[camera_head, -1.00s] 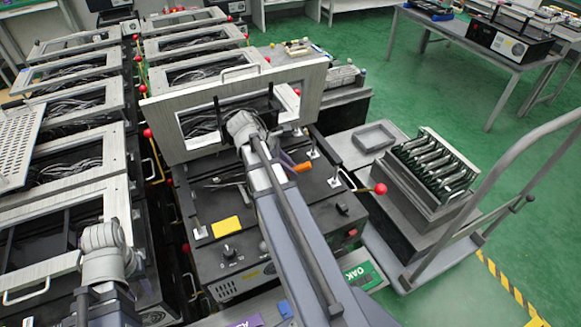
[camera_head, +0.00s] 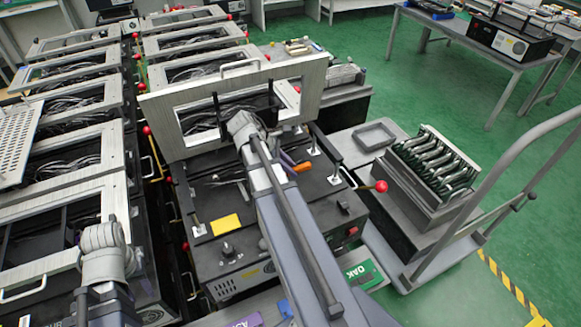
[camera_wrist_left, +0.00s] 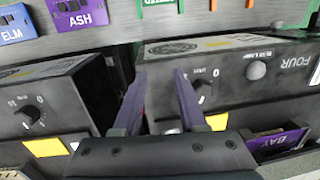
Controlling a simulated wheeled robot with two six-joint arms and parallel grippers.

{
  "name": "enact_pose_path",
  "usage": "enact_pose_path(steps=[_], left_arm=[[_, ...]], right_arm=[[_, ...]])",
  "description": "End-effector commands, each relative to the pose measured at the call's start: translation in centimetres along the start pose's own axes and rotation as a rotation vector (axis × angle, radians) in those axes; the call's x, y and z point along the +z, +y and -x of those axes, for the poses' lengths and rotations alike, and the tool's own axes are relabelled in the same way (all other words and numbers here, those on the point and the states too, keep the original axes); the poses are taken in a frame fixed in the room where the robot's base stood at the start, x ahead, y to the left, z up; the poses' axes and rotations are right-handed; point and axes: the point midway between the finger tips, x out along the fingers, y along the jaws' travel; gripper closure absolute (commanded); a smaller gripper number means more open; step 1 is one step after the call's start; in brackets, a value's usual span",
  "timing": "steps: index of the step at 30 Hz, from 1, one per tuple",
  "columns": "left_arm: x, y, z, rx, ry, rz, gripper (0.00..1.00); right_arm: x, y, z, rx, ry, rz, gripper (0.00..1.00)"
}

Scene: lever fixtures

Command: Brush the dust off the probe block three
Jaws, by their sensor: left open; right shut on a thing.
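The open fixture (camera_head: 210,262) at the centre of the head view has a black top and a raised, window-framed lid (camera_head: 165,135). I cannot read its number or tell which part is probe block three; no dust can be made out. My right gripper (camera_head: 246,130) is over the fixture, in front of the lid window; its wrist hides its fingertips. A small orange piece (camera_head: 303,167) shows beside this arm, perhaps part of a held brush, mostly hidden.
The left wrist view shows a fixture marked FOUR (camera_wrist_left: 250,85) and ASH (camera_wrist_left: 80,14) and ELM plates. A trolley with a rack (camera_head: 435,170) stands further right.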

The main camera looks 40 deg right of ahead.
Motion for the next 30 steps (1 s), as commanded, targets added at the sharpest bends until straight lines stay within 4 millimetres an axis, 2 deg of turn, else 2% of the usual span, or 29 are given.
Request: enact_pose_path(steps=[5,18,30], left_arm=[[0.0,0.0,0.1,0.000,0.000,0.000,0.59],[0.0,0.0,0.2,0.000,0.000,0.000,0.59],[0.0,0.0,0.2,0.000,0.000,0.000,0.59]], right_arm=[[-0.3,-0.2,0.3,0.000,0.000,0.001,1.00],[-2.8,-1.5,2.4,0.000,0.001,0.001,1.00],[-3.5,-1.9,2.9,0.000,0.001,0.002,1.00]])
